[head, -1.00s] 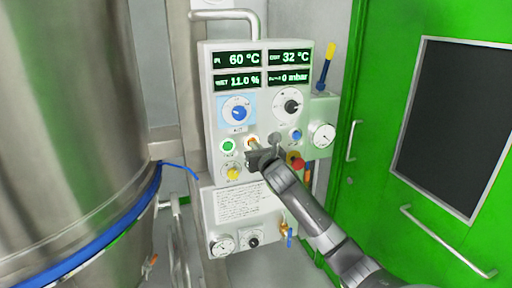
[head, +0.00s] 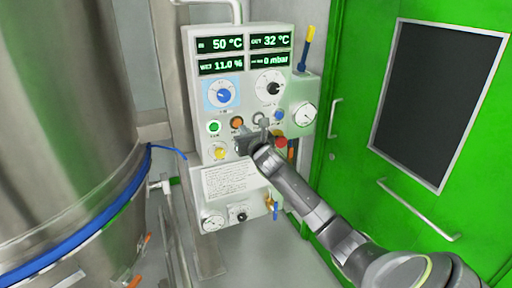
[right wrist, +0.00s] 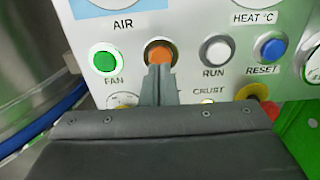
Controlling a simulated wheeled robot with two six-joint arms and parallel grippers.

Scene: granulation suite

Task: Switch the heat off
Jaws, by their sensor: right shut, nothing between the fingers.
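The control panel (head: 238,105) stands ahead, with an orange button (head: 237,122) in its row between the green FAN button (head: 214,127) and the RUN button (right wrist: 217,50). The orange button is dull, not glowing, in the head view. It also shows in the right wrist view (right wrist: 160,54); its label is hidden behind my fingers. My right gripper (right wrist: 160,72) is shut and empty, its tips at the lower edge of the orange button; I cannot tell whether they touch it. The HEAT °C dial (head: 270,83) sits above right. My left gripper is not in view.
A blue RESET button (right wrist: 269,48) is right of RUN. A yellow knob (head: 219,152) and a red knob (head: 281,142) sit below the row. A steel vessel (head: 70,120) stands left, a green door (head: 355,120) right. The panel's upper-left display (head: 220,44) reads 50 °C.

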